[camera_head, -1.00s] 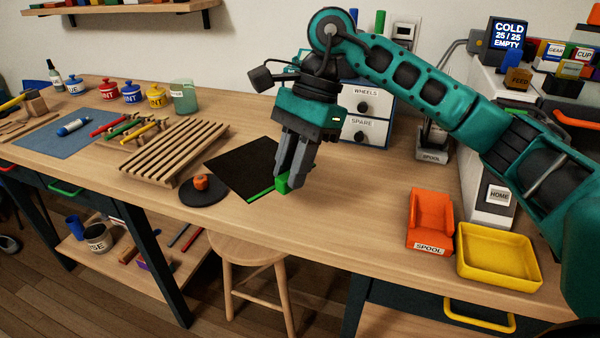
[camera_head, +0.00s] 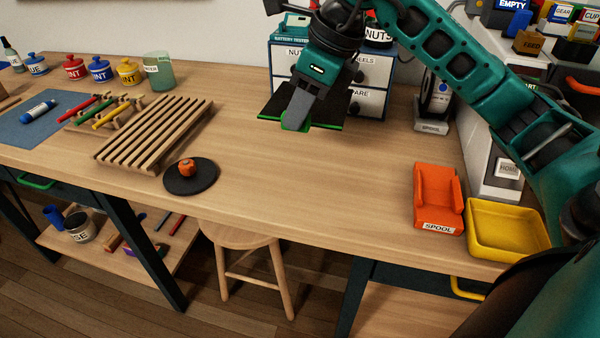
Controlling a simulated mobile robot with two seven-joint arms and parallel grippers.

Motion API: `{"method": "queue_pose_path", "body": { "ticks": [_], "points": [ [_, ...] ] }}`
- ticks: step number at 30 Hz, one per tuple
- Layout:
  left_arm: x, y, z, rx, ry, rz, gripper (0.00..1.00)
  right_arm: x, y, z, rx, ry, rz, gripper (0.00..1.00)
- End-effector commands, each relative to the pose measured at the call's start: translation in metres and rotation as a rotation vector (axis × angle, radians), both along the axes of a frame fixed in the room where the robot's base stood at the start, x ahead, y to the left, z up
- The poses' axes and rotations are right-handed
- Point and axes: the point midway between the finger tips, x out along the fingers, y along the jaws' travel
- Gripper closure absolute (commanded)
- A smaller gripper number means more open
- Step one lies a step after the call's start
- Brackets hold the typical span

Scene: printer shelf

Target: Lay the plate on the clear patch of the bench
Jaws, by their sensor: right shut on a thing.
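The plate (camera_head: 330,112) is a thin dark square with a green edge strip. My right gripper (camera_head: 297,115) is shut on its front green edge. The plate is in front of the small drawer unit, seen at a shallow angle, and looks held above the bench; the exact gap cannot be told. The gripper's hand and fingers hide its middle. The wooden bench (camera_head: 310,185) has a wide bare patch below and in front of the plate. My left gripper is not in view.
A round black disc (camera_head: 205,183) with an orange piece (camera_head: 187,168) lies left of the bare patch, beside a slatted wooden rack (camera_head: 155,135). An orange spool holder (camera_head: 437,195) and a yellow tray (camera_head: 508,230) stand right. The drawer unit (camera_head: 368,103) is behind the plate.

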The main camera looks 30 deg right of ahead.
Motion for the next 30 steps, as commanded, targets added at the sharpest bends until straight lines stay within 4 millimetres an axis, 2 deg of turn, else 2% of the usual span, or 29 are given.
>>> {"method": "queue_pose_path", "body": {
  "ticks": [1,3,9,17,24,30],
  "points": [
    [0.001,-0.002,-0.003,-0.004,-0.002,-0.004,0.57,-0.001,0.000,-0.019,-0.001,0.005,-0.001,1.00],
    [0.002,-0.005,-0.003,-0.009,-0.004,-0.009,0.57,-0.001,0.000,-0.037,-0.002,0.005,0.000,1.00],
    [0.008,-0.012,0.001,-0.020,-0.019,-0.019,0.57,0.000,0.000,-0.076,-0.001,0.001,0.000,1.00],
    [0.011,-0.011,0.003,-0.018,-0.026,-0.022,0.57,0.000,0.000,-0.095,-0.001,0.001,0.001,1.00],
    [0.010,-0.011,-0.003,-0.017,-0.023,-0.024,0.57,0.000,0.000,-0.128,0.000,0.000,0.001,1.00],
    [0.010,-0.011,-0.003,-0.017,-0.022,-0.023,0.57,0.000,0.000,-0.128,0.000,-0.003,0.002,1.00]
  ]
}}
